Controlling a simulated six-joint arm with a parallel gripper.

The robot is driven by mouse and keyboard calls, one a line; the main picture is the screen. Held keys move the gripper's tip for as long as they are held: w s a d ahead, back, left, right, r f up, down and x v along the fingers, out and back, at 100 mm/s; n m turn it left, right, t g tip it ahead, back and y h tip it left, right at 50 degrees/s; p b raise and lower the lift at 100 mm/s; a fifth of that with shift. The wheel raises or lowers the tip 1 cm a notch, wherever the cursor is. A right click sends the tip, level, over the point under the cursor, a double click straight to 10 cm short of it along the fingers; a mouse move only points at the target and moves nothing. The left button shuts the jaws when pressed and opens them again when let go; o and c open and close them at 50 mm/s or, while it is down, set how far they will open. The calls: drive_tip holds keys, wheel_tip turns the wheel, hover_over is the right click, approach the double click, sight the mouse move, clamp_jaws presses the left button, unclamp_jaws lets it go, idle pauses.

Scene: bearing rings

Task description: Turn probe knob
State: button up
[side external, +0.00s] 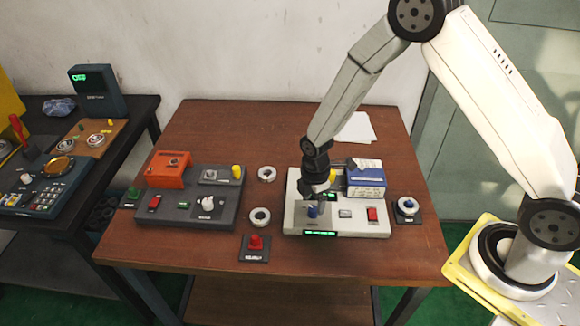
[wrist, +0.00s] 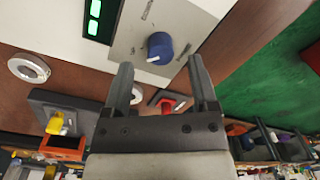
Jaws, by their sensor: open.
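The blue knob (side external: 312,211) stands on the light grey instrument panel (side external: 358,227), near its front left. It shows in the wrist view (wrist: 160,46) with a white pointer mark, on a grey plate; the label beside it is too small to read. My gripper (side external: 316,195) is over the knob in the side view. In the wrist view my gripper (wrist: 159,64) is open with nothing between its fingers. The knob appears just beyond the fingertips, between their lines. I cannot tell the exact height gap.
The panel also carries a red switch (side external: 372,214), green displays and a blue box (side external: 366,180). A dark panel (side external: 190,217) with a white knob (side external: 208,203) stands left. Two metal rings lie between the panels.

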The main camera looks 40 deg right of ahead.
sight(313, 212)
drive_tip(key=shift+f, duration=1.45)
clamp_jaws()
